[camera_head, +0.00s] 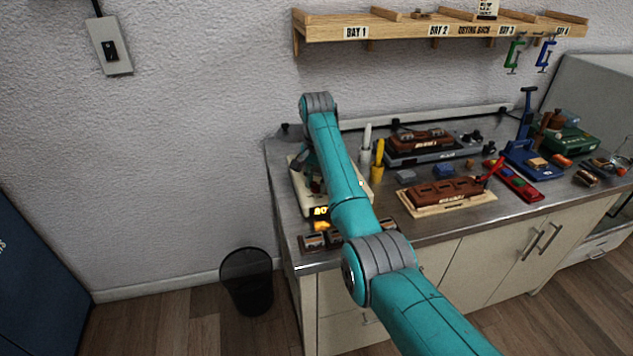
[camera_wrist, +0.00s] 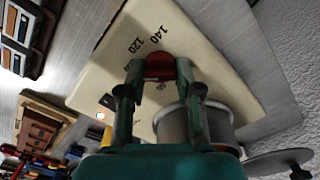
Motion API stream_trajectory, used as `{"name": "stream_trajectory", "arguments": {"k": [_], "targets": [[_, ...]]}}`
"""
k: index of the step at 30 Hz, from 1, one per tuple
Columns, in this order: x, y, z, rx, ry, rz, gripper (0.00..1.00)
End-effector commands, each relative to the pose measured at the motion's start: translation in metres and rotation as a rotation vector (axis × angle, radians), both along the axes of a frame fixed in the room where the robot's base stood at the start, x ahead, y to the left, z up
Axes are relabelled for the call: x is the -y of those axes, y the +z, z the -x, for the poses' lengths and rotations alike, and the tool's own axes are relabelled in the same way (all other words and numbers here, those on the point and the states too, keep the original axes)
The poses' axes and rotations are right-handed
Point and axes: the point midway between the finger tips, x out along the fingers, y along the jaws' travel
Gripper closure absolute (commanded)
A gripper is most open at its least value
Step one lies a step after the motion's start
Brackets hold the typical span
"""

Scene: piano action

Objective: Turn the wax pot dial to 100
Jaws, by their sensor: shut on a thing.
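The wax pot is a cream, flat-bodied unit; its body (camera_wrist: 215,80) fills the middle of the wrist view, with black marks 120 and 140 beside a red dial (camera_wrist: 160,66). My gripper (camera_wrist: 160,78) is shut on the dial, a finger at each side. A metal pot (camera_wrist: 207,122) sits in the body, partly behind one finger. In the head view the wax pot (camera_head: 301,198) stands at the bench's left end, largely behind my arm.
Small dark boxes (camera_head: 313,241) line the bench's front left edge. A white and a yellow bottle (camera_head: 378,158) stand right of my arm. A brown block on a wooden board (camera_head: 447,194) lies mid-bench. A shelf (camera_head: 400,28) hangs above; a bin (camera_head: 247,281) stands on the floor.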

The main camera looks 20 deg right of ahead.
Motion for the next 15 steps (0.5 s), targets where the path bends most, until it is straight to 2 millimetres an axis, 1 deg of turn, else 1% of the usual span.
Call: {"name": "stream_trajectory", "arguments": {"k": [4, 5, 6, 8, 15], "targets": [[-0.0004, -0.0009, 0.0004, -0.002, 0.001, -0.001, 1.0], [-0.0004, -0.0009, 0.0004, -0.002, 0.001, -0.001, 0.64], [-0.0004, -0.0009, 0.0004, -0.002, 0.001, -0.001, 0.54], [-0.0004, -0.0008, 0.0004, -0.001, 0.002, 0.0, 0.41], [-0.0001, -0.0003, 0.0001, -0.001, 0.002, -0.001, 0.41]]}}
